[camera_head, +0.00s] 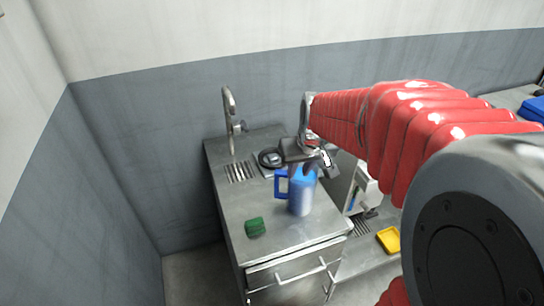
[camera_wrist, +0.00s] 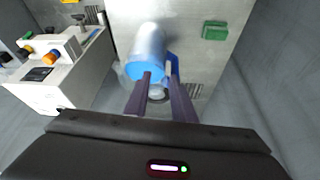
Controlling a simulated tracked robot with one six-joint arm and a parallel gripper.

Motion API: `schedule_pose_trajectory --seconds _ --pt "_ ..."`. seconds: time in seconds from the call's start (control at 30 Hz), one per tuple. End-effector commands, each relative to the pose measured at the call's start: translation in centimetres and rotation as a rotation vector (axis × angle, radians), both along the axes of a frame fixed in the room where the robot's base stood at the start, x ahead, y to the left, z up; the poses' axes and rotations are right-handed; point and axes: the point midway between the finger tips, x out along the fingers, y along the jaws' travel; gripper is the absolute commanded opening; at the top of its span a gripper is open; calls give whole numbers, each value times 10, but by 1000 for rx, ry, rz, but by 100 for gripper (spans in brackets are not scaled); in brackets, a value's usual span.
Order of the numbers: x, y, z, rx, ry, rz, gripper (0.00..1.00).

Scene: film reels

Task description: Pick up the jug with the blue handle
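The jug (camera_head: 301,195) stands upright on a steel counter in the head view. It has a pale blue-grey body, a blue top and a blue handle (camera_head: 281,184) on its left side. In the wrist view the jug (camera_wrist: 150,42) is just beyond my fingers, with its handle (camera_wrist: 172,62) on the right. My gripper (camera_wrist: 160,76) is open, its two dark fingers apart and nothing seen held between them. The left fingertip overlaps the blue top and the right one overlaps the handle. I cannot tell whether they touch. In the head view my wrist is just above the jug.
A green sponge (camera_head: 254,227) lies left of the jug on the counter (camera_head: 235,205). A tap (camera_head: 229,110) and a drain grate (camera_head: 240,171) are behind. A white machine (camera_head: 364,190) and a yellow tray (camera_head: 389,240) are to the right. The counter's front left is clear.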

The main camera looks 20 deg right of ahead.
Motion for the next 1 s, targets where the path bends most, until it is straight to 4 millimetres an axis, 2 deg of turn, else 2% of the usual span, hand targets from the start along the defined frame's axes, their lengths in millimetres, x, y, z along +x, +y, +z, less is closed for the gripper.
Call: schedule_pose_trajectory --seconds 0.27,0.8,1.0 --pt "4 0 -13 1 4 0 23" --pt "29 -4 -74 2 3 -1 23" --pt "32 -4 -80 1 1 -1 23"
